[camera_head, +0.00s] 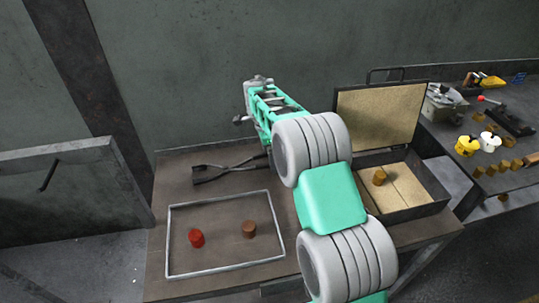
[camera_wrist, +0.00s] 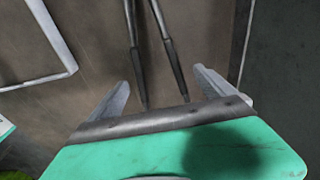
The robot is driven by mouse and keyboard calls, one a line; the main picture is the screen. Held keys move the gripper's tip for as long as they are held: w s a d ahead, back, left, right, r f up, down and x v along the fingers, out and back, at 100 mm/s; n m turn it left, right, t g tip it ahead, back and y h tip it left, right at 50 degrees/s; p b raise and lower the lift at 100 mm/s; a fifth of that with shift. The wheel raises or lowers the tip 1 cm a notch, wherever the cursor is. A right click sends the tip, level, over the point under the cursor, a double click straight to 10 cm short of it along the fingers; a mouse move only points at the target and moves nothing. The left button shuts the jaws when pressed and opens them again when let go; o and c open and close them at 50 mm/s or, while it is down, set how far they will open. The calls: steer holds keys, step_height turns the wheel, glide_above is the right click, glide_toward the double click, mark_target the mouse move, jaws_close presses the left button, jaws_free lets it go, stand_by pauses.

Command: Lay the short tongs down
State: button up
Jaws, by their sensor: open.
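The dark short tongs (camera_head: 222,175) lie on the brown table top (camera_head: 185,163), left of my arm in the head view. Their jaw end points left and the handle ends are hidden behind my arm. In the wrist view the two tong handles (camera_wrist: 166,45) run down from the top edge between the fingers of my gripper (camera_wrist: 162,82). The fingers are spread, with clear space between each finger and the handles. The head view does not clearly show the fingertips. How high the fingers are above the table is hard to tell.
A grey rectangular frame (camera_head: 168,240) lies at the table's front left, around a red cylinder (camera_head: 196,238) and a brown cylinder (camera_head: 249,229). An open lidded box (camera_head: 440,192) holding a brownish block (camera_head: 379,176) stands right of my arm. A cluttered bench stands further right.

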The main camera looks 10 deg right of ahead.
steer(key=shift+o, duration=0.4)
step_height(320, 180, up, 7)
steer(key=s+d+r+n+t+p, duration=0.1)
steer(key=s+r+n+t+p, duration=0.1)
steer(key=s+r+n, duration=0.9)
steer(key=s+f+n, duration=0.3)
steer(key=s, duration=0.6)
steer(key=s+a+f+n+t+y, duration=0.1)
steer(key=s+f+n, duration=0.2)
steer(key=s, duration=0.6)
steer(key=shift+s+n+p, duration=0.4)
steer(key=shift+p, duration=0.05)
steer(key=shift+a+r, duration=0.1)
steer(key=shift+c, duration=0.4)
